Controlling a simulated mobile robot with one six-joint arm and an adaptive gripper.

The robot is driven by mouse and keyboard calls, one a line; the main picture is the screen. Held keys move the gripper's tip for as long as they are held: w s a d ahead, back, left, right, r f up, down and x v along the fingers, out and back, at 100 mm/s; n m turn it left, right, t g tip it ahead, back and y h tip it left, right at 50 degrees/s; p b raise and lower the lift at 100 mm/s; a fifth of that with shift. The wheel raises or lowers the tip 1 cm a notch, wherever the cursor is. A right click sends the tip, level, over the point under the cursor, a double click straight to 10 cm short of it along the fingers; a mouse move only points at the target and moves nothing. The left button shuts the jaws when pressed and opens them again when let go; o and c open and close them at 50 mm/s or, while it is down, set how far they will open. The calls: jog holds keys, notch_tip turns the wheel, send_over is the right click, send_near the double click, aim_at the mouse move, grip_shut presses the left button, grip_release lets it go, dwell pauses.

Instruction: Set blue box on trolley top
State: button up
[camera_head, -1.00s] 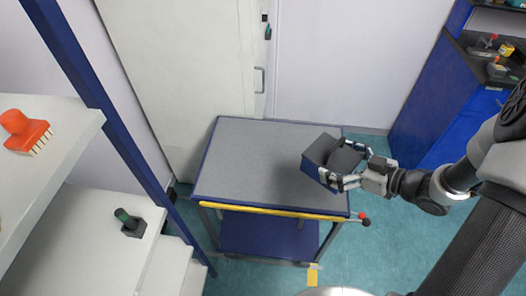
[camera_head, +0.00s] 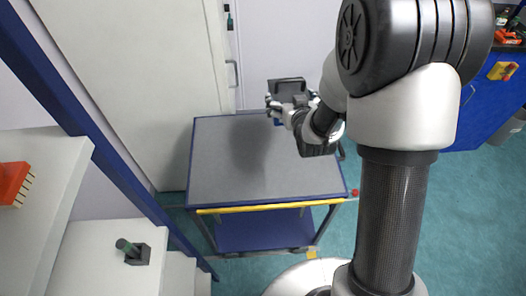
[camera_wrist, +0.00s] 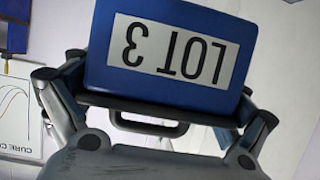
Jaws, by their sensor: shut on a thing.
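The blue box (camera_head: 288,86) is held up near the far edge of the trolley, its dark side towards the head camera. In the wrist view the blue box (camera_wrist: 175,45) fills the upper middle, with a white label reading "LOT 3" upside down. My gripper (camera_head: 292,102) is shut on the box, a finger at each side. The trolley top (camera_head: 225,165) is grey, flat and bare, with a blue rim and a yellow front strip. A soft shadow falls on it below the box, and the box appears raised above it. My arm hides part of the trolley's right side.
A white door (camera_head: 130,80) is behind the trolley. A blue cabinet (camera_head: 465,115) stands at right.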

jog(key=shift+s+f+m+h, duration=0.1)
jog(key=shift+f+m+h, duration=0.2)
jog(key=shift+h, duration=0.1)
notch_tip(320, 180, down, 19)
jog(key=b, duration=0.5)
jog(key=shift+f+b, duration=0.15)
jog(key=shift+b, duration=0.2)
jog(key=shift+f, duration=0.2)
jog(key=o, duration=1.2)
jog(key=shift+f, duration=0.1)
jog(key=shift+o, duration=0.6)
